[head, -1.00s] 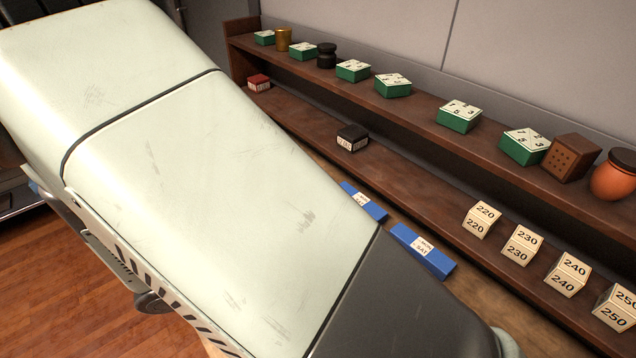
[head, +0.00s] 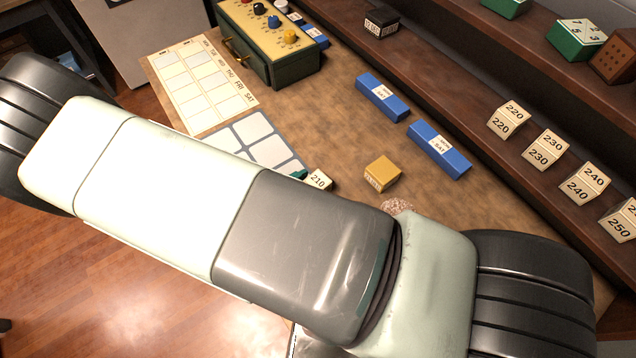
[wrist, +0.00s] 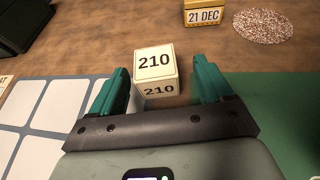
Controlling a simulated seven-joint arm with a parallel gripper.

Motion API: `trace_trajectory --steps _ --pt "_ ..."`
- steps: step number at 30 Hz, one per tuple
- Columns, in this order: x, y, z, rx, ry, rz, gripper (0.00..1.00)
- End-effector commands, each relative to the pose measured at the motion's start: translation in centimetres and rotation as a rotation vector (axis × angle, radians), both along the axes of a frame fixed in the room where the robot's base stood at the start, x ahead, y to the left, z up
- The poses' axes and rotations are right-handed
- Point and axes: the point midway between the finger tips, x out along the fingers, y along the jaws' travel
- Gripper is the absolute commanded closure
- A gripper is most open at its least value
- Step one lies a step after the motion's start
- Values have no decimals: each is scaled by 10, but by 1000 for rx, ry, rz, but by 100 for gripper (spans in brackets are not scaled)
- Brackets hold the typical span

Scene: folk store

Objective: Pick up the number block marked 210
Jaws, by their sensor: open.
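The cream number block marked 210 (wrist: 156,66) stands on the brown table in the wrist view, with 210 on its top and front faces. It also shows in the head view (head: 319,180), partly hidden behind my arm. My gripper (wrist: 165,84) is open, its two teal fingers apart, one on each side of the block's near part. The block's far part extends beyond the fingertips. I cannot tell whether either finger touches it. In the head view my arm hides most of the gripper.
A yellow block marked 21 DEC (wrist: 204,13) and a speckled round thing (wrist: 263,26) lie beyond the block. A white-panelled sheet (wrist: 40,125) is at left and a green mat (wrist: 275,115) at right. Blocks marked 220 (head: 507,119) and higher stand on the shelf.

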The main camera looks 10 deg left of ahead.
Motion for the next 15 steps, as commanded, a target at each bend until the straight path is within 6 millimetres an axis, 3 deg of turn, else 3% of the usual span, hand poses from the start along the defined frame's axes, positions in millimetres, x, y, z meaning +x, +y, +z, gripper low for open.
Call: trace_trajectory --steps 7,15 --pt "31 -18 -11 -3 -1 -1 20" --pt "37 -22 -14 -1 -1 -1 20"
